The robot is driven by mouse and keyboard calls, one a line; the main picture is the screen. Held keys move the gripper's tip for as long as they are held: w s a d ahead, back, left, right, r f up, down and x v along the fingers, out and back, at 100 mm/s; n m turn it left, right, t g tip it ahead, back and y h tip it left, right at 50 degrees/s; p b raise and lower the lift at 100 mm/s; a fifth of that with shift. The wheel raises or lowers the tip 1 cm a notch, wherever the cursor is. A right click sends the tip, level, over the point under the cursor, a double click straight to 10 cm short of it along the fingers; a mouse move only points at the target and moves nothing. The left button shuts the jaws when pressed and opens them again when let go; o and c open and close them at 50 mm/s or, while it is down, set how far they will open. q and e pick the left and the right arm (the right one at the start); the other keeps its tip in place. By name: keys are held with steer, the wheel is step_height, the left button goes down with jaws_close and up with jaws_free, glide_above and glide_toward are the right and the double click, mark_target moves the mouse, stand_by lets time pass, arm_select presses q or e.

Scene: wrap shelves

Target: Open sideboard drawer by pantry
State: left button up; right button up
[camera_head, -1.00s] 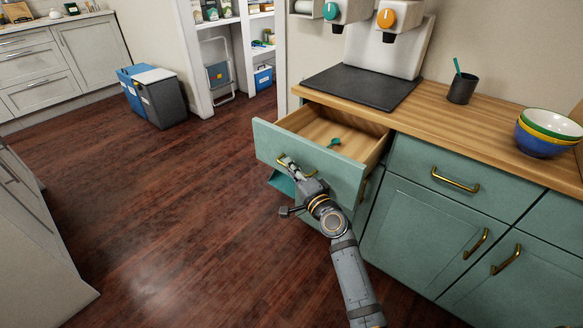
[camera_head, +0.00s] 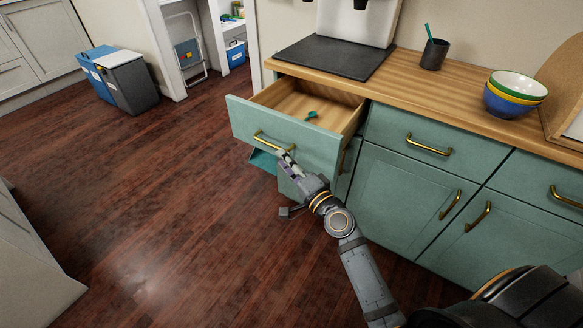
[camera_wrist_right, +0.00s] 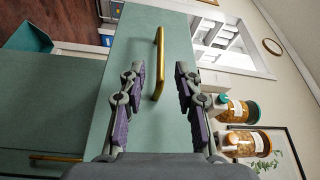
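The sideboard drawer (camera_head: 318,152) under the dark mat stands pulled out, showing its wooden inside and a small teal scoop (camera_head: 311,115). Its brass handle (camera_head: 273,142) is on the green front and also shows in the right wrist view (camera_wrist_right: 159,62). My right gripper (camera_head: 286,163) is just in front of the handle. In the right wrist view its fingers (camera_wrist_right: 158,82) are spread wide, with the handle between and beyond them and clear space on both sides. My left gripper is out of view.
The wooden counter (camera_head: 398,78) holds a dark mat (camera_head: 335,57), a dark cup (camera_head: 434,54) and stacked bowls (camera_head: 513,96). Closed green drawers and doors lie to the right. Bins (camera_head: 128,82) stand far left. The floor left of the drawer is clear.

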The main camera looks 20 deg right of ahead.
steer(key=v, duration=0.3)
steer(key=shift+s+d, duration=0.1)
steer(key=shift+s, duration=0.15)
